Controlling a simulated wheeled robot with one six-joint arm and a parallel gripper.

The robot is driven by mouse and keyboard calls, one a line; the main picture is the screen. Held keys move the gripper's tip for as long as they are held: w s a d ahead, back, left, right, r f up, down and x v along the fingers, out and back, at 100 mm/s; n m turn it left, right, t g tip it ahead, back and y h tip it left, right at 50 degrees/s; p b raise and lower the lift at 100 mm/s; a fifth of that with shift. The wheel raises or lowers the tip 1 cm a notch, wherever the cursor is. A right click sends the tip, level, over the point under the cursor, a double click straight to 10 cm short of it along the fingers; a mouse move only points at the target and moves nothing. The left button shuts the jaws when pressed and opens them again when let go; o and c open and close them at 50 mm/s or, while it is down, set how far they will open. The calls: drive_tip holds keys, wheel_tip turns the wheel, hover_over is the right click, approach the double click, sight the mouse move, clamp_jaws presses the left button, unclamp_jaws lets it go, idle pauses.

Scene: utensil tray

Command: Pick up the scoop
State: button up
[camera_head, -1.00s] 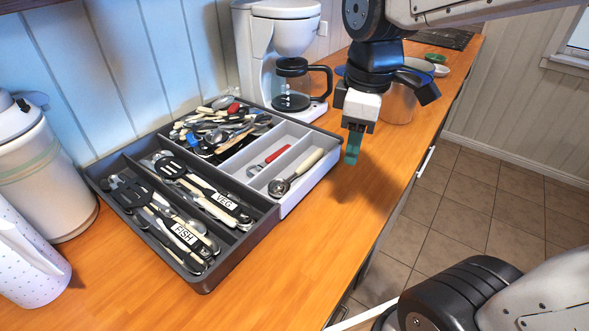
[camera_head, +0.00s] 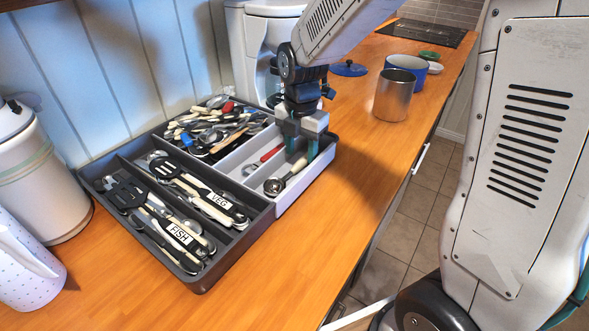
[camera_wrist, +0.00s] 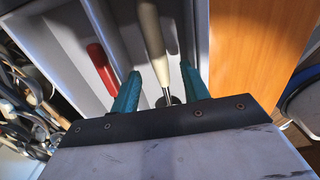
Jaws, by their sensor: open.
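The scoop (camera_head: 274,186) has a round metal head and a cream handle. It lies in the right compartment of the light grey insert (camera_head: 236,158) on the right side of the dark utensil tray (camera_head: 204,288). My gripper (camera_head: 301,152) is low over the far end of that compartment, fingers pointing down. In the wrist view, the teal fingers of my gripper (camera_wrist: 160,90) are apart, one on each side of the scoop's cream handle (camera_wrist: 152,38). I cannot tell whether either finger touches it.
A red-handled utensil (camera_head: 270,153) lies in the compartment left of the scoop. Other tray sections hold several spatulas and cutlery. A white coffee maker (camera_head: 250,50) stands behind, and a metal canister (camera_head: 392,95) stands to the right. The front counter (camera_head: 330,220) is clear.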

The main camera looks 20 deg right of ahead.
sight(301, 161)
drive_tip(key=shift+f, duration=1.4)
clamp_jaws()
wheel_tip(301, 161, up, 10)
